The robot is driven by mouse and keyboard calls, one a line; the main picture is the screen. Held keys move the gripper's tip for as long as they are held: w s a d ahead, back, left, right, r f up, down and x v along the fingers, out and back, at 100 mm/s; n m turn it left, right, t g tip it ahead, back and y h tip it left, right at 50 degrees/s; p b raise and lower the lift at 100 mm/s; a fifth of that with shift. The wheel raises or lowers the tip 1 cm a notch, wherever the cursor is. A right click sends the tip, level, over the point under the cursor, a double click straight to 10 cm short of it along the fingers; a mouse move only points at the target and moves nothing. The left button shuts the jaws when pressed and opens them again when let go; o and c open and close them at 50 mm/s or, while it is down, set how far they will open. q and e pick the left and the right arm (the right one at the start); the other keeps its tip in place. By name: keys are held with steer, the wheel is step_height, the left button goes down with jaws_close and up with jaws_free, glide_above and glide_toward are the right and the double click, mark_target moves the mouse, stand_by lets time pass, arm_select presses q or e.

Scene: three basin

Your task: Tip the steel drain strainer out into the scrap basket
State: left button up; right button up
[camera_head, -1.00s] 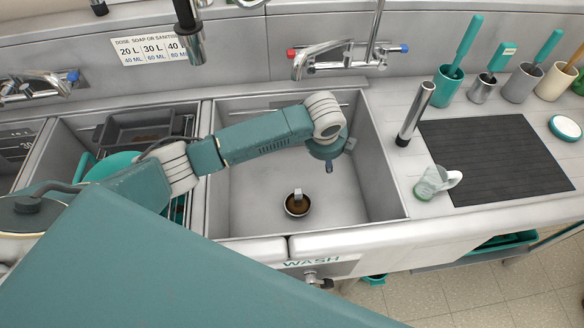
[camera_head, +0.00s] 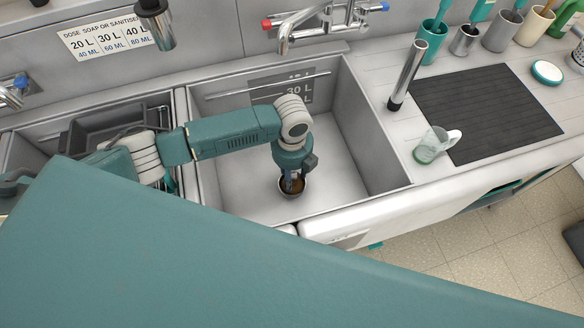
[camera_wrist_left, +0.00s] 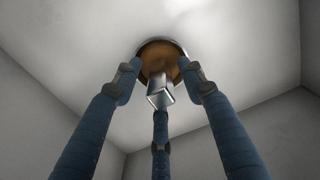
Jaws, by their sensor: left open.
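The steel drain strainer (camera_head: 292,195) sits in the floor of the middle basin, a small round cup with brown stuff inside. In the left wrist view the strainer (camera_wrist_left: 152,56) shows a brown inside, a steel rim and a square steel handle (camera_wrist_left: 161,88). My left gripper (camera_head: 291,180) reaches down over it. In the left wrist view the three blue fingers (camera_wrist_left: 158,84) are spread around the handle, open; whether any touches it I cannot tell. My right gripper is out of view. I cannot pick out the scrap basket with certainty.
The basin's walls (camera_head: 375,140) surround my left gripper. A dark tray (camera_head: 105,125) lies in the left basin. A glass mug (camera_head: 430,148) and a black ribbed mat (camera_head: 485,110) are on the right counter. A steel upright pipe (camera_head: 408,75) stands beside the basin.

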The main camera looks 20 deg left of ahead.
arm_select(q)
steer(key=shift+f, duration=0.15)
steer(key=shift+c, duration=0.5)
jaws_close()
steer(key=c, duration=0.8)
jaws_free()
jaws_close()
steer(key=shift+r+p, duration=0.3)
steer(key=shift+p, duration=0.05)
steer(key=shift+r+p, duration=0.95)
steer(key=shift+p, duration=0.15)
steer(key=shift+r+p, duration=0.3)
steer(key=shift+p, duration=0.1)
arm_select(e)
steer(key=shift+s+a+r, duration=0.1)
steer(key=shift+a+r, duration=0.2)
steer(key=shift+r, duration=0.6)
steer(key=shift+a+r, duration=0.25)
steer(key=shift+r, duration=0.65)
